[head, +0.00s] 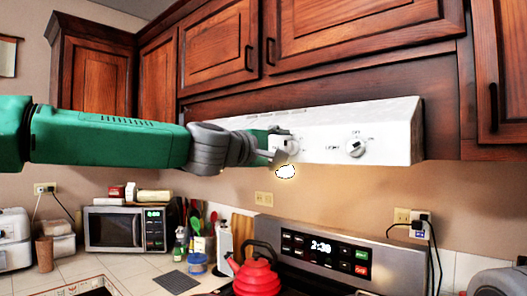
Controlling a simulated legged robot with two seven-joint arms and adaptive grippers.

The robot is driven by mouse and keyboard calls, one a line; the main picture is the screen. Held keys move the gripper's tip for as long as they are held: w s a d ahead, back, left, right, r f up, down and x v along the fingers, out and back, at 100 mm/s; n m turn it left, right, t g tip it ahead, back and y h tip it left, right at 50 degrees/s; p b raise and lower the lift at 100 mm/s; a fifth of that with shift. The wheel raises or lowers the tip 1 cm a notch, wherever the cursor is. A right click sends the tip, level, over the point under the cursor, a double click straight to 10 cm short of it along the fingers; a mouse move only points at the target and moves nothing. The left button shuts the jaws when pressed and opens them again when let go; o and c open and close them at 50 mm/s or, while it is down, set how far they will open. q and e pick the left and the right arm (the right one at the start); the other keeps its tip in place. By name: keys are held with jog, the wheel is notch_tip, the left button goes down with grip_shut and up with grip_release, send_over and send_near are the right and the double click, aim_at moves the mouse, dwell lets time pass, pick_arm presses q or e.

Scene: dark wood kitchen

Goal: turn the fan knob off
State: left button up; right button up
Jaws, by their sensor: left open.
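The white range hood (385,120) hangs under the dark wood cabinets in the head view. Its right knob (355,148) has the word LIGHT to its left and a small OFF mark above it. A left knob (291,147), apparently the fan knob, is partly hidden behind my left gripper; its label and pointer cannot be read. My left gripper (279,146) reaches in from the left, open, with its fingertips at this left knob. Whether they touch it is unclear. My right gripper is not in view.
A lit lamp (287,171) shows under the hood. Below are a stove panel (322,255), a red kettle (256,277), utensils and a microwave (115,229). Cabinets (360,35) close off the space above the hood.

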pick_arm(q)
jog(key=v, duration=0.9)
jog(key=shift+a+f, duration=0.2)
jog(key=shift+a, duration=0.3)
jog(key=shift+d, duration=0.1)
